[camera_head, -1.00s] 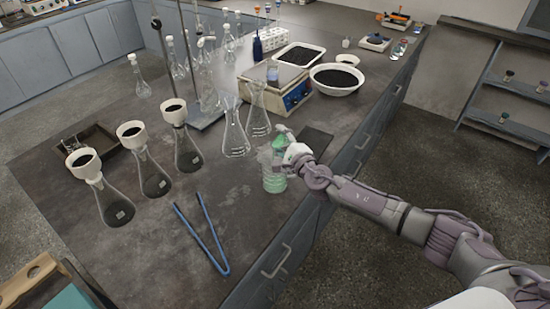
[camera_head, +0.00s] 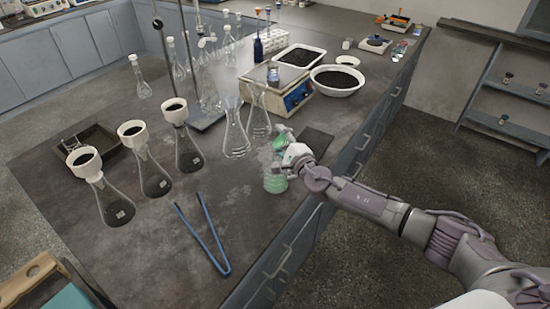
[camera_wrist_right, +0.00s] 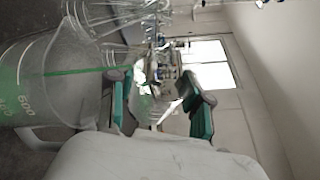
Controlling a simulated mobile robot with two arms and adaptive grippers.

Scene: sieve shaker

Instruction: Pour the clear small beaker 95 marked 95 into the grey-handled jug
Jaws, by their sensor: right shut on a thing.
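The jug (camera_head: 275,184) is clear with green markings and stands on the bench near its right edge. In the right wrist view the jug (camera_wrist_right: 50,85) fills the left side, close to the fingers. My right gripper (camera_head: 281,147) is just above the jug in the head view. In the right wrist view its green-padded fingers (camera_wrist_right: 160,102) are shut on a clear small beaker (camera_wrist_right: 152,88). The beaker looks tilted beside the jug's rim. Its 95 mark and its contents cannot be made out. My left gripper is out of view.
Two clear flasks (camera_head: 236,140) stand just behind the jug, near the balance (camera_head: 289,96). Flasks with funnels (camera_head: 188,150) stand to the left. Blue tongs (camera_head: 205,238) lie in front. A dark flat pad (camera_head: 316,142) lies right of the gripper.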

